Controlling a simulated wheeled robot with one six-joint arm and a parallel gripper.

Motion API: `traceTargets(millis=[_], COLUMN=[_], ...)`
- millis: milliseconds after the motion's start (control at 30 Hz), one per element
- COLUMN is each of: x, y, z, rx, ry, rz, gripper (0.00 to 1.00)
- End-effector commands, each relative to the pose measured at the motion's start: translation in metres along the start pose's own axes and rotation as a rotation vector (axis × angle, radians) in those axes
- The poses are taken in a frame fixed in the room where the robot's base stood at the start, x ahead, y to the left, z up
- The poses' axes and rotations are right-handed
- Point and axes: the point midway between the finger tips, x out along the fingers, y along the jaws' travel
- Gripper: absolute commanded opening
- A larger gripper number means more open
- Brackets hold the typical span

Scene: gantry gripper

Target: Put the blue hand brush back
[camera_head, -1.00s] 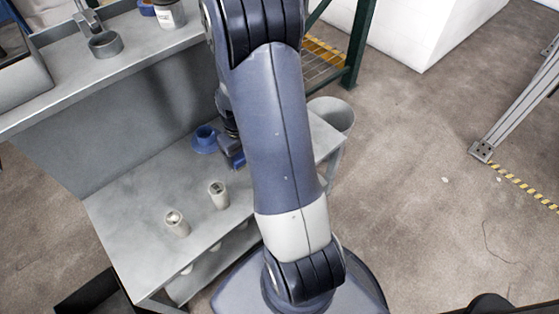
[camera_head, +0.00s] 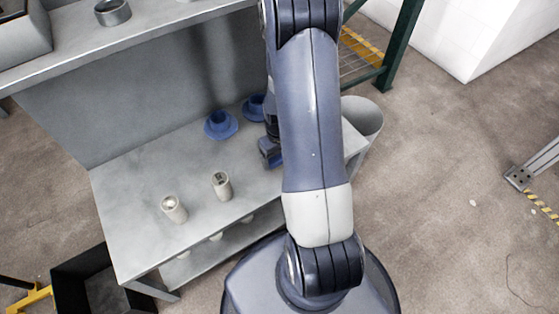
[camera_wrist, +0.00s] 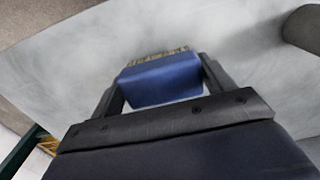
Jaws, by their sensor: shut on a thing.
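In the wrist view, the blue hand brush (camera_wrist: 165,84) is between the two dark fingers of my gripper (camera_wrist: 163,78). The fingers are shut on its blue block, and its tan bristles show along the far edge. Pale grey surface lies beyond the brush; I cannot tell whether the brush touches it. The lower end of my arm is over the right part of the grey table (camera_head: 140,172).
Two blue round cup-like things (camera_head: 220,125) (camera_head: 253,107) stand at the table's back. Two pale cylinders (camera_head: 173,209) (camera_head: 221,186) stand nearer the front. A grey bin (camera_head: 365,118) is right of the table, and a black crate (camera_head: 100,280) is at lower left. A raised shelf (camera_head: 165,30) overhangs the back.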

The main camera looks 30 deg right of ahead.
Motion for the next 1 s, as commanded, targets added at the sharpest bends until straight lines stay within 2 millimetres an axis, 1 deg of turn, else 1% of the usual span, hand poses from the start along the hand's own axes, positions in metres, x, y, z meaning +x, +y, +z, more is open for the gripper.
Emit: traceTargets(millis=[33,100,367,500,533,767,1000], x=[0.012,0.020,0.021,0.025,0.024,0.023,0.023], y=[0.000,0.000,0.000,0.000,0.000,0.000,0.000], z=[0.001,0.001,0.000,0.000,0.000,0.000,0.000], rx=[0.000,0.000,0.000,0.000,0.000,0.000,0.000], ry=[-0.003,-0.003,0.000,0.000,0.000,0.000,0.000], rz=[-0.001,-0.001,0.000,0.000,0.000,0.000,0.000], gripper=[0.52,0.52,0.52,0.52,0.79,0.98,0.99])
